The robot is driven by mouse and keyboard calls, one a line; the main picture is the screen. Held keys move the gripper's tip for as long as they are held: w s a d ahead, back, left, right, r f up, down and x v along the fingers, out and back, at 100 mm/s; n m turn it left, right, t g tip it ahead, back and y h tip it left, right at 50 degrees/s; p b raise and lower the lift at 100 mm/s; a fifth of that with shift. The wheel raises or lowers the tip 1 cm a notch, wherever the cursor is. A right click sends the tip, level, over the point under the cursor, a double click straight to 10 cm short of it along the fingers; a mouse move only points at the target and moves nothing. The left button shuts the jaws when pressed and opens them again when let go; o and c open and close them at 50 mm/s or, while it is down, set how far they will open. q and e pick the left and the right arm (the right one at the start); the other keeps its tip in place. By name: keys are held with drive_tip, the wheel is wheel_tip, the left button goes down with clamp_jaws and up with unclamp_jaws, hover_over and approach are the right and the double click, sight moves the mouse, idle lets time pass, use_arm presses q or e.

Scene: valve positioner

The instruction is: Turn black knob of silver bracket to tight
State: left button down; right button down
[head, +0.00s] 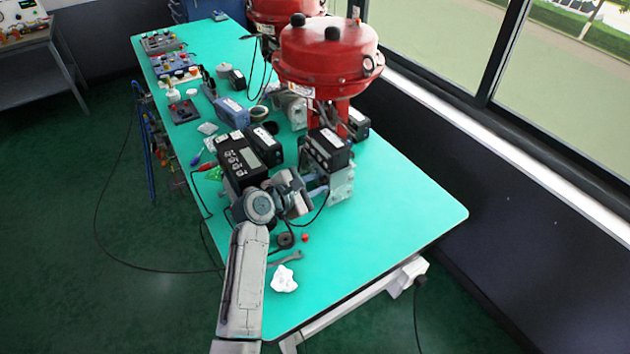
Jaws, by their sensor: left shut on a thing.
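The silver bracket (343,184) stands on the green table below a black positioner box (327,150), beside the red valve actuator (328,55). My left arm reaches in from the bottom, and my left gripper (318,190) is at the bracket's left side. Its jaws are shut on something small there. I cannot make out the black knob; the gripper covers that side of the bracket. My right gripper is not in view.
A black device with a display (245,163) stands just left of my wrist. A wrench (286,257), a white crumpled cloth (284,279) and a small red part (305,238) lie near the front. The table's right front is clear.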

use_arm(q)
drive_tip(key=shift+m+t, duration=0.3)
drive_tip(key=shift+m, duration=0.2)
idle(0.3)
drive_tip(key=c, duration=1.5)
unclamp_jaws()
drive_tip(key=shift+s, duration=0.1)
drive_tip(key=shift+b+v, duration=1.5)
drive_tip(key=shift+v, duration=3.85)
